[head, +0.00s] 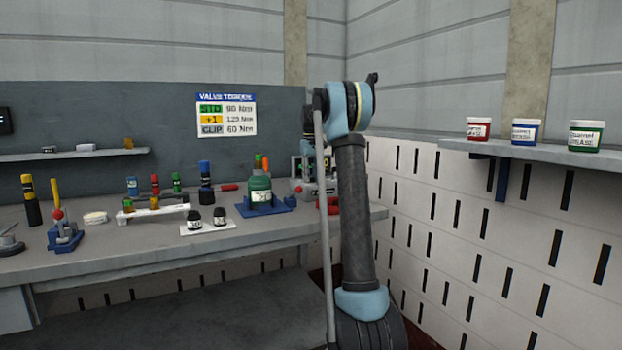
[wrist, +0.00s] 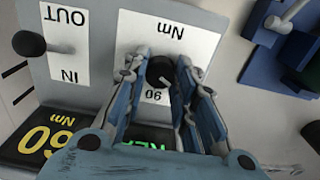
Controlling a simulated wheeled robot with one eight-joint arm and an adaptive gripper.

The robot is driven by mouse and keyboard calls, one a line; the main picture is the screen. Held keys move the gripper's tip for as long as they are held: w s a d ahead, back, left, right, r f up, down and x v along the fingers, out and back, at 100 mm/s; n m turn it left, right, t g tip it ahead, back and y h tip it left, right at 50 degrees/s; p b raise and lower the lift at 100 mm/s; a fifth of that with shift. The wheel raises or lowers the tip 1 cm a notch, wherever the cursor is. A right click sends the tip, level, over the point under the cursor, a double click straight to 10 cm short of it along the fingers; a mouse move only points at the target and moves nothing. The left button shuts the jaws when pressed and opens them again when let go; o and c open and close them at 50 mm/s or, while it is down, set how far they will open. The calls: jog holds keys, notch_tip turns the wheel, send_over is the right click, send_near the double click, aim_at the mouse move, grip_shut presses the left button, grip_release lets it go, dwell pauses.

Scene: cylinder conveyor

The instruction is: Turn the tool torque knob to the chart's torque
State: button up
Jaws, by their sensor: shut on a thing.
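The torque chart (head: 226,115) hangs on the back panel in the head view. It appears to read STD 90 Nm, +1 120 Nm and CLIP 60 Nm. In the wrist view my gripper (wrist: 166,78) is shut on the black torque knob (wrist: 160,70), with a finger on each side. The knob's white dial plate (wrist: 180,35) appears upside down, with "Nm" and a "90" mark showing; its other marks are hidden by the fingers. The tool's dark display (wrist: 45,135) shows a yellow "60 Nm" and a green word partly covered by my gripper.
A black-knobbed lever (wrist: 28,43) sits beside the IN/OUT plate (wrist: 68,45), left of the dial in the wrist view. A blue fixture (wrist: 285,60) stands at the upper right. In the head view, a green jar (head: 260,190) and several bottles crowd the bench (head: 130,250).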

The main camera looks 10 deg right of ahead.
jog(key=shift+m, duration=0.3)
jog(key=m, duration=1.1)
dwell(0.5)
jog(key=o, duration=1.1)
jog(key=shift+r, duration=0.1)
notch_tip(320, 180, up, 12)
jog(key=shift+w+f, duration=0.1)
jog(key=shift+f, duration=0.05)
